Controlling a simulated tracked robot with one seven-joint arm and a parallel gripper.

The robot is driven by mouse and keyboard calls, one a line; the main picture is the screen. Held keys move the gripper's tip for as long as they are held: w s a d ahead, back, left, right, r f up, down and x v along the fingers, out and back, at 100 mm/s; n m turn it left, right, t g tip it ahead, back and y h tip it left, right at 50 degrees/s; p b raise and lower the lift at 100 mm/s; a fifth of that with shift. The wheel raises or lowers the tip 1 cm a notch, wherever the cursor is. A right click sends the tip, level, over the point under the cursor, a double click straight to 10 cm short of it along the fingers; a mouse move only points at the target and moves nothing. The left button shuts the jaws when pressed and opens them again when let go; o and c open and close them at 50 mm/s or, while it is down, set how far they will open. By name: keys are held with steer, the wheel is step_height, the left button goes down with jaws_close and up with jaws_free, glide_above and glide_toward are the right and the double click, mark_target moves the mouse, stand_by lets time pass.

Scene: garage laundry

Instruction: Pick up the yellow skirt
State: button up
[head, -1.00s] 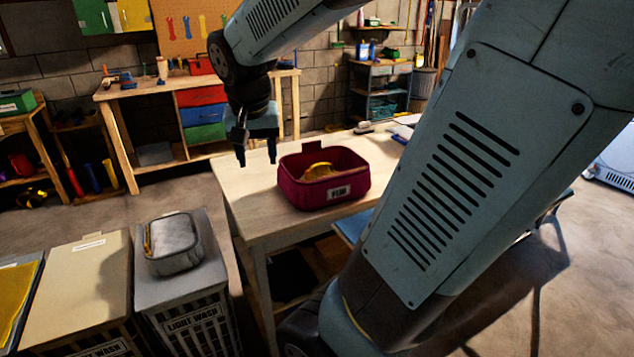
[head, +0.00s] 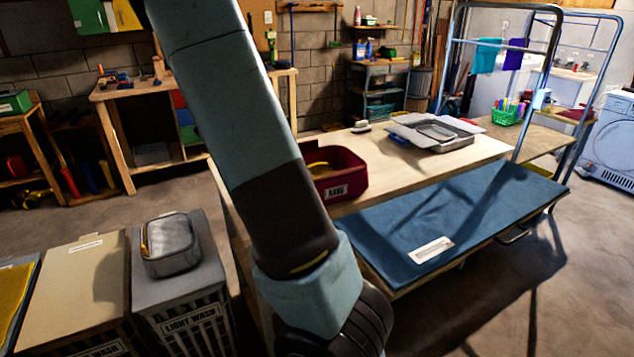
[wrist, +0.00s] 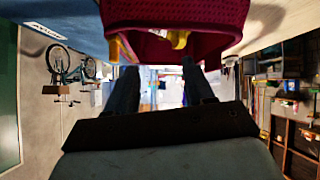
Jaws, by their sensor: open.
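A yellow cloth (head: 318,168), which may be the skirt, lies inside a dark red bin (head: 345,186) labelled HANG on the wooden table. Most of it is hidden by the bin wall and my arm. In the wrist view a bit of yellow (wrist: 178,40) shows at the red bin (wrist: 225,12), which fills the top middle. My gripper (wrist: 160,88) is open, with its two fingers apart and nothing seen between them, close to the bin. My gripper does not show in the head view.
A blue ironing surface (head: 440,225) lies along the table's near right side. A grey tray (head: 435,138) sits at the table's far end. A grey zipped container (head: 170,246) stands on the light wash hamper. Another yellow cloth (head: 15,295) is at far left.

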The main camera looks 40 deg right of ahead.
mark_target(313, 161)
steer(key=d+f+h, duration=0.1)
steer(key=d, duration=0.2)
steer(key=w+d+f+m, duration=0.1)
steer(key=d+f, duration=0.1)
steer(key=d, duration=0.1)
steer(key=d+f+m+h, duration=0.1)
steer(key=d+f, duration=0.1)
steer(key=d, duration=0.2)
steer(key=shift+w+d+f+h, duration=0.1)
steer(key=shift+w+h, duration=0.2)
steer(key=shift+w, duration=0.05)
steer(key=shift+f+x, duration=0.15)
steer(key=shift+x, duration=1.15)
steer(key=shift+f+x, duration=0.15)
steer(key=shift+x, duration=1.2)
steer(key=shift+c, duration=0.5)
jaws_close()
